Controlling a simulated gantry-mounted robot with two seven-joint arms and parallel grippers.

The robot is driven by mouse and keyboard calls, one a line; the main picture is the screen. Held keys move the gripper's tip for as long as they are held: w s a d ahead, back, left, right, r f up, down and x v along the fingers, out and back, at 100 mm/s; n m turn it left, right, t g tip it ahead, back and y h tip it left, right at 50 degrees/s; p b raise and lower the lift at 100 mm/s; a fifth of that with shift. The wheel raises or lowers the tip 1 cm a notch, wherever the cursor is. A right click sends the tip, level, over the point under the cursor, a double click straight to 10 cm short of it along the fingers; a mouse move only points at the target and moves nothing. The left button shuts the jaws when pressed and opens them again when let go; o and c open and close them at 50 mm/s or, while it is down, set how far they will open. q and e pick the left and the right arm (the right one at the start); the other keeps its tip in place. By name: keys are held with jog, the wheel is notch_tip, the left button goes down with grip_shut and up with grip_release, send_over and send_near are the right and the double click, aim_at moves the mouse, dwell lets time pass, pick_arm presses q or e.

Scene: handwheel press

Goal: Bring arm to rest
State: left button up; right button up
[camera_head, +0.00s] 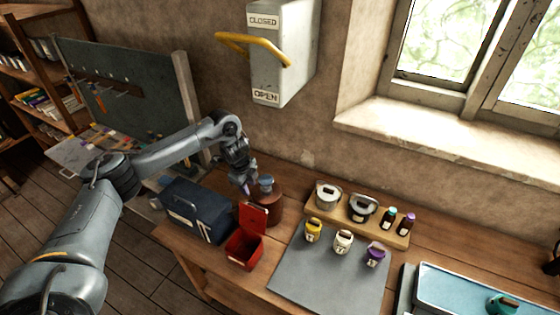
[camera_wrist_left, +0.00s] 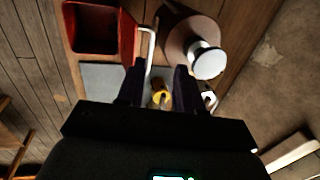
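My left arm reaches in from the left in the head view. Its gripper (camera_head: 246,184) hangs above the workbench, just left of the brown round pot (camera_head: 269,207) with a blue-grey knob and behind the open red box (camera_head: 244,250). In the left wrist view the two dark fingers (camera_wrist_left: 158,82) stand apart with nothing held between them. A yellow-topped jar (camera_wrist_left: 160,98) shows beyond the gap. The brown pot (camera_wrist_left: 180,32) is to the right of the fingers and the red box (camera_wrist_left: 95,28) to the upper left. My right gripper is in neither view.
A dark blue case (camera_head: 197,212) stands left of the red box. A grey mat (camera_head: 325,275) and a wooden rack (camera_head: 400,240) hold several small jars. A blue tray (camera_head: 450,285) lies at right. A yellow lever (camera_head: 255,45) on the wall box sits between CLOSED and OPEN labels.

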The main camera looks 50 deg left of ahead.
pick_arm(q)
jog(key=shift+d, duration=0.1)
